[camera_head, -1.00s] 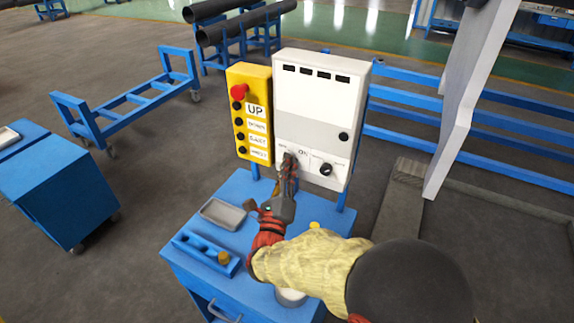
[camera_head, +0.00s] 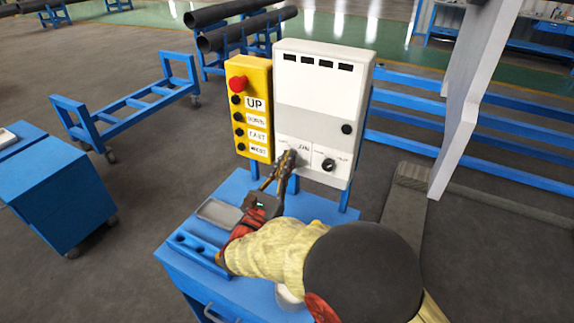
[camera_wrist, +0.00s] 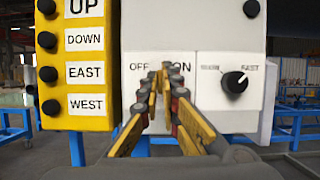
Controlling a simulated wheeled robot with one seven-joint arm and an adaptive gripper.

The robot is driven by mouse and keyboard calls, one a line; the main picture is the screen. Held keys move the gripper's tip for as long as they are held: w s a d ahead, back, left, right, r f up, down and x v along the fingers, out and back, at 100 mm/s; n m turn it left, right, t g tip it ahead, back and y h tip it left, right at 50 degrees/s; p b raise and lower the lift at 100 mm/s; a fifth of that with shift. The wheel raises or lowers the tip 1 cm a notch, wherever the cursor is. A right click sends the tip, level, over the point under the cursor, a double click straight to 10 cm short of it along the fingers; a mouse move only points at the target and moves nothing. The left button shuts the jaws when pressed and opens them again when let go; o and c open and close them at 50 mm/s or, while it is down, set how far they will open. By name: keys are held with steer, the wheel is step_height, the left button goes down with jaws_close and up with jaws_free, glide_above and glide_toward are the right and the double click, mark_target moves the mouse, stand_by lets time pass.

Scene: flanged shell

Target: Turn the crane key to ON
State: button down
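The white control box (camera_head: 318,100) stands upright and shows in the wrist view (camera_wrist: 224,122) with OFF and ON labels on its lower left plate. My gripper (camera_head: 286,158) reaches up to that plate in the head view. In the wrist view its yellow-and-dark fingertips (camera_wrist: 165,80) come close together between OFF and ON, covering the lower part of the labels. The crane key is hidden behind or between the fingertips, so its turn does not show. I cannot tell whether the fingers grip it.
The yellow button panel (camera_head: 249,108) with a red button stands left. The blue cart top (camera_head: 228,190) below holds a grey tray (camera_head: 220,213). A white slanted panel (camera_head: 470,90) stands at right.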

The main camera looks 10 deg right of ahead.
steer(key=shift+w+a+m+g+h+b, duration=0.1)
steer(key=shift+m+g+h+b, duration=0.45)
steer(key=shift+m, duration=1.6)
steer(key=shift+s+m+g+h+b, duration=0.1)
steer(key=shift+m+g+h, duration=0.8)
steer(key=shift+m, duration=1.3)
steer(key=shift+w+a+m+g+h+b, duration=0.1)
steer(key=shift+m+g+h+b, duration=0.25)
steer(key=shift+m+g, duration=1.25)
steer(key=shift+m+t, duration=0.35)
steer(key=shift+m, duration=0.4)
steer(key=c, duration=2.5)
jaws_free()
steer(key=o, duration=0.4)
steer(key=shift+c, duration=0.2)
steer(key=shift+o, duration=0.5)
steer(key=v, duration=1.2)
